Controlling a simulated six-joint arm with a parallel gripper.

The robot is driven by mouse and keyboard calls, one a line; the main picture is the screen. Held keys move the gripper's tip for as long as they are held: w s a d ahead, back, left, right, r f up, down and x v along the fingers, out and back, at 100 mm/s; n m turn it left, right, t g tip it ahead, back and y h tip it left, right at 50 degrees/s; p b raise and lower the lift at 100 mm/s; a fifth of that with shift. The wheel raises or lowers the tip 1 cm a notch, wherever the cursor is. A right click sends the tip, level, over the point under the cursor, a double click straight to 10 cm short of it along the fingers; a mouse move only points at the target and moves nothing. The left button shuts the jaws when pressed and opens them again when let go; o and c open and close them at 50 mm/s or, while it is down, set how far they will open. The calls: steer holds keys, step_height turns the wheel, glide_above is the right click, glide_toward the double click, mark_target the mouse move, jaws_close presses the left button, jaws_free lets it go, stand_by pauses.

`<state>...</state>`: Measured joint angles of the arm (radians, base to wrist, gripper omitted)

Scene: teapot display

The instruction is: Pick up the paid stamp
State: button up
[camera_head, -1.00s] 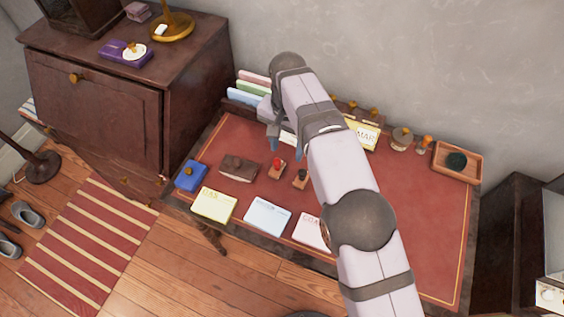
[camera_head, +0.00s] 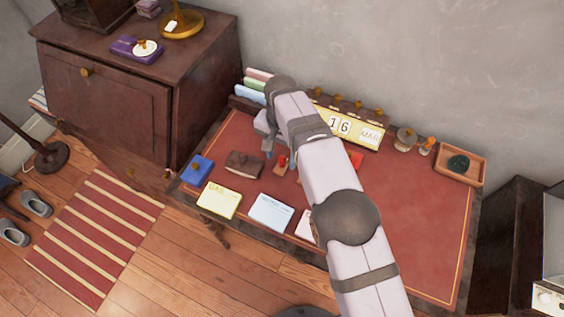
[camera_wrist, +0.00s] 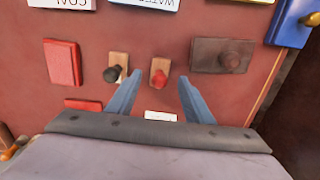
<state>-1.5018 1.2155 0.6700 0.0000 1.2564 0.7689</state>
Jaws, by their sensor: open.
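Two small stamps on wooden bases stand side by side on the red desk top. One has a red handle (camera_wrist: 159,76) and the other a black handle (camera_wrist: 112,73); I cannot read which is the paid stamp. My gripper (camera_wrist: 158,82) is open and empty, its blue-grey fingers spread, with the red-handled stamp between and just beyond the tips in the wrist view. In the head view, my gripper (camera_head: 268,148) is beside the red-handled stamp (camera_head: 281,162), and my arm hides the black one.
A red pad (camera_wrist: 62,63), brown knobbed block (camera_wrist: 221,57) and blue block (camera_wrist: 290,20) flank the stamps. Bill cards (camera_head: 219,201) line the front edge. A calendar (camera_head: 345,127), wooden tray (camera_head: 459,163) and upright folders (camera_head: 250,94) stand at the back. The desk's right side is clear.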

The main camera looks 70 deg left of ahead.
mark_target(282, 158)
steer(key=shift+f, duration=1.3)
steer(key=c, duration=1.1)
steer(key=shift+c, duration=0.2)
step_height(282, 158, up, 10)
steer(key=shift+r+b, duration=0.1)
steer(key=shift+b, duration=0.6)
